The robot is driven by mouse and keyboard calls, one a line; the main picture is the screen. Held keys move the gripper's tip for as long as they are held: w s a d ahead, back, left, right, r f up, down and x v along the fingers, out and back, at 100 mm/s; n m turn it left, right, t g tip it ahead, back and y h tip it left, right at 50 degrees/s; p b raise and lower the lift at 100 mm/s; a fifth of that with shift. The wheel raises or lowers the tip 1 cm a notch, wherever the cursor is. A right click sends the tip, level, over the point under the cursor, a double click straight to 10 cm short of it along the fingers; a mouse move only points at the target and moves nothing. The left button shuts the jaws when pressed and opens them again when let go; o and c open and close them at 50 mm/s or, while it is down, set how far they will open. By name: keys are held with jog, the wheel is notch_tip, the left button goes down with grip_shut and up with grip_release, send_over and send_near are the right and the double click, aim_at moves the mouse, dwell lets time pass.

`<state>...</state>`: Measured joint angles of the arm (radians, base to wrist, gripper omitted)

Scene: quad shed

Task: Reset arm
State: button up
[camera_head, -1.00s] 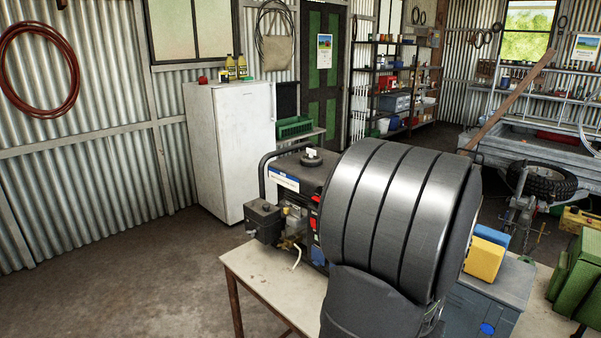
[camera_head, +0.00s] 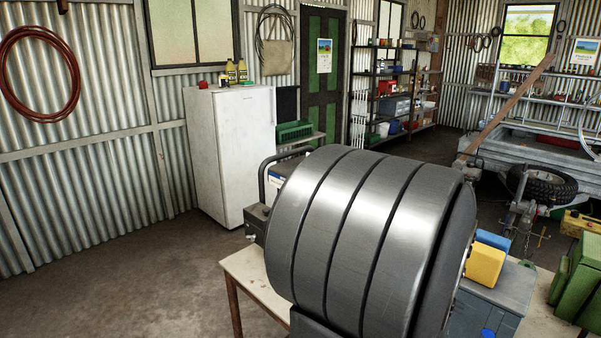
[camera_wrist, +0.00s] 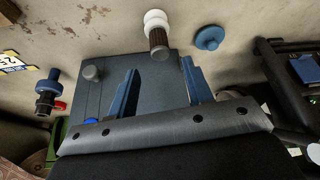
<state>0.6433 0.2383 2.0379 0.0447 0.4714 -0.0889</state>
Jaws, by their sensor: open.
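My gripper (camera_wrist: 160,66) shows in the wrist view with its two blue fingers spread apart. Nothing is held between them. A blue-grey box (camera_wrist: 108,72) lies behind and below the fingers; I cannot tell whether they touch it. In the head view my big grey ribbed arm link fills the centre, and the gripper is hidden. The link covers most of the black generator (camera_head: 256,222) on the worktable (camera_head: 245,270).
In the wrist view, a white-topped dark knobbed item (camera_wrist: 157,35), a blue disc (camera_wrist: 209,38) and a dark blue item (camera_wrist: 47,92) lie around the box. The head view shows a yellow-and-blue item (camera_head: 485,265), a green case (camera_head: 577,270), a white fridge (camera_head: 228,150) and open floor left.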

jog(key=x, duration=0.8)
jog(key=shift+s+a, duration=0.1)
notch_tip(320, 180, up, 5)
jog(key=shift+f, duration=0.1)
jog(key=s+d+r, duration=0.5)
jog(key=s+r, duration=0.2)
jog(key=s, duration=0.4)
notch_tip(320, 180, up, 11)
jog(key=d, duration=0.1)
jog(key=w+d+r+m, duration=0.2)
jog(key=d, duration=1.1)
jog(key=shift+w+g+h, duration=0.25)
jog(key=shift+g+h, duration=0.05)
jog(key=shift+g, duration=0.1)
